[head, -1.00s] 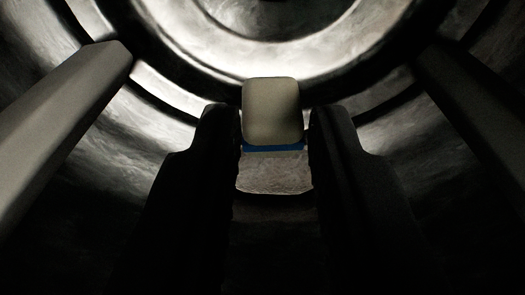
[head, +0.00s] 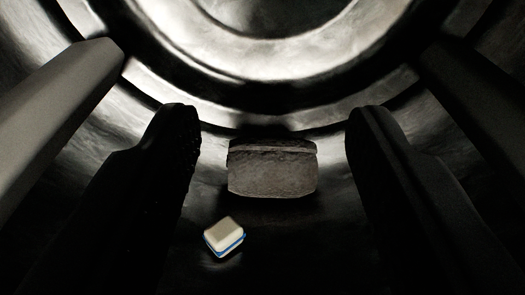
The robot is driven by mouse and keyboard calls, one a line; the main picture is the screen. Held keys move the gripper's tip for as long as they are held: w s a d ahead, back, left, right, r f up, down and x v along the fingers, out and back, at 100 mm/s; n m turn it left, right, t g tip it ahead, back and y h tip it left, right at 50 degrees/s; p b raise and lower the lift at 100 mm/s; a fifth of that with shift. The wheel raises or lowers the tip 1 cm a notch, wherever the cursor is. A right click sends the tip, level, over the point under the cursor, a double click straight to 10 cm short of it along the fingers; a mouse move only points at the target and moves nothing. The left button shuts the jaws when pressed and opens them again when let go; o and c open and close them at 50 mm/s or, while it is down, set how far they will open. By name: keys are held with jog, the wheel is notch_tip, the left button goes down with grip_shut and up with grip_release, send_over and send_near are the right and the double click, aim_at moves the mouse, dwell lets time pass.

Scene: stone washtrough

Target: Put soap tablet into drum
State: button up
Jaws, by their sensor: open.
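The soap tablet (head: 224,235) is a small white block with a blue band. It shows low in the head view, tilted, below and between my fingers and apart from both. It looks smaller than before; whether it rests on the drum's surface or is still falling I cannot tell. The drum (head: 270,75) is dark shiny metal with round ridges and fills the view around my gripper. My gripper (head: 272,115) is open and empty, its two dark fingers spread wide inside the drum.
A rough grey block (head: 272,172) shows between my fingers, against the drum wall. The lower part of the view is very dark.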

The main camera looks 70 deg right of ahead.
jog(key=p+v, duration=0.4)
jog(key=v, duration=0.9)
jog(key=shift+s+a+p, duration=0.15)
jog(key=shift+a+p, duration=0.1)
jog(key=shift+p, duration=0.1)
jog(key=shift+f, duration=0.1)
